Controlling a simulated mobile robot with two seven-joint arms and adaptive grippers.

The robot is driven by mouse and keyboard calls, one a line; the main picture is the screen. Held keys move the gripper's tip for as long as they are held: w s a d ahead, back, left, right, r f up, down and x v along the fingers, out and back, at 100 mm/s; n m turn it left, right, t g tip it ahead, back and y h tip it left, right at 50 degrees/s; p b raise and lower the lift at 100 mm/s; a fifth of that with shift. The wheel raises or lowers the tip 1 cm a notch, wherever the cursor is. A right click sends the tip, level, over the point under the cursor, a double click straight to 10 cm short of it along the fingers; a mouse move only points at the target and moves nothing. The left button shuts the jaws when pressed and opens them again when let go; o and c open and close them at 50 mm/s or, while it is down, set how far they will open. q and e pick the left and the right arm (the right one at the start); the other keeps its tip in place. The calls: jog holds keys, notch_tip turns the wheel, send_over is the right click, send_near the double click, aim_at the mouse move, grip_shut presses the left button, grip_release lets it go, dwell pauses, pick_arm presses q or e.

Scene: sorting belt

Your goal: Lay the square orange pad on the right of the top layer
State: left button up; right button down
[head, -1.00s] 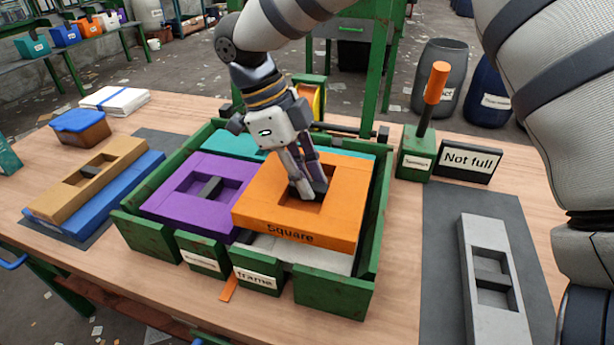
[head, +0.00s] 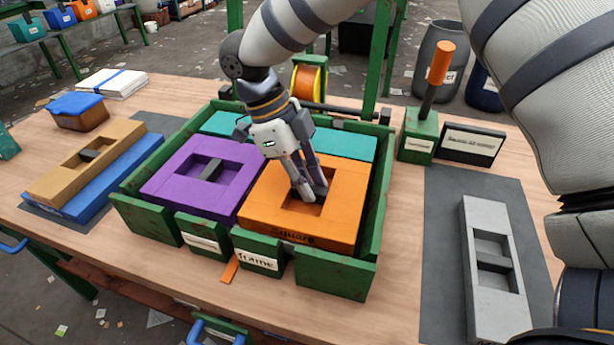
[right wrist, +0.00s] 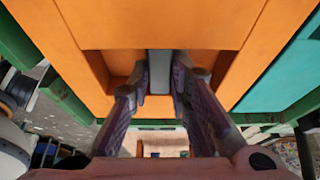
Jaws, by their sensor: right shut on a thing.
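The square orange pad (head: 272,216), marked "Square", lies in the right part of the green crate (head: 337,277), beside the purple pad (head: 170,196). My right gripper (head: 308,192) reaches down into the pad's recess. In the right wrist view its fingers (right wrist: 160,85) are shut on the grey grip bar (right wrist: 159,70) in the recess of the orange pad (right wrist: 180,22). The pad's top is about level with the purple one. Whether it rests fully on the layer below cannot be seen. A teal piece (head: 340,143) runs behind both pads. My left gripper is not in view.
A tan pad (head: 62,178) on a blue one (head: 130,181) stands at the left. A grey pad (head: 503,313) lies on a dark mat (head: 441,240) at the right. A green stand with an orange-handled tool (head: 438,62) and a small sign (head: 471,145) stand behind it.

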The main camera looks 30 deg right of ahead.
jog(key=shift+f, duration=0.2)
jog(key=c, duration=1.4)
grip_release()
jog(key=v, duration=1.2)
